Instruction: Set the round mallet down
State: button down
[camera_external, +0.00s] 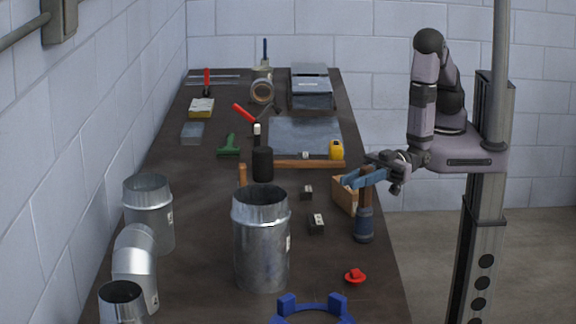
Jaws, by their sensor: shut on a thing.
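The round mallet has a brown handle (366,185) and a dark blue-grey cylindrical head (364,225). It is upright with its head down, near the right edge of the dark workbench (205,225). My gripper (364,179) reaches in from the right and is shut on the handle, with blue fingers across it. Part of the handle is hidden by the fingers. I cannot tell whether the head touches the bench or hangs just above it.
A wooden box (345,195) is just behind the mallet. A small dark block (316,223) is to its left, and a red piece (355,276) is in front. A large metal duct (261,240) stands further left. A blue ring-like part (312,309) is at the front.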

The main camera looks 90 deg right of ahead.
jog(key=shift+r, duration=0.3)
notch_tip(320, 180, up, 10)
jog(key=b, duration=0.1)
jog(key=shift+f, duration=0.25)
jog(key=w+d+f+m+t+h+b, duration=0.2)
jog(key=w+d+f+h+b, duration=0.1)
jog(key=w+d, duration=0.3)
jog(key=w+d+f+m+t+h+b, duration=0.1)
jog(key=w+d+f+m+h+b, duration=0.15)
jog(key=w+d, duration=0.45)
jog(key=w+a+r+b, duration=0.1)
jog(key=w+a+r, duration=0.1)
jog(key=w+r, duration=0.35)
jog(key=w+a+r+b, duration=0.1)
jog(key=w+a+r, duration=0.1)
jog(key=w, duration=0.6)
notch_tip(320, 180, down, 12)
jog(key=a+p, duration=0.1)
jog(key=shift+w+r+n+p, duration=0.15)
jog(key=shift+r+n+p, duration=0.05)
jog(key=shift+n+p, duration=0.15)
jog(key=shift+f+y, duration=0.15)
jog(key=shift+y, duration=0.1)
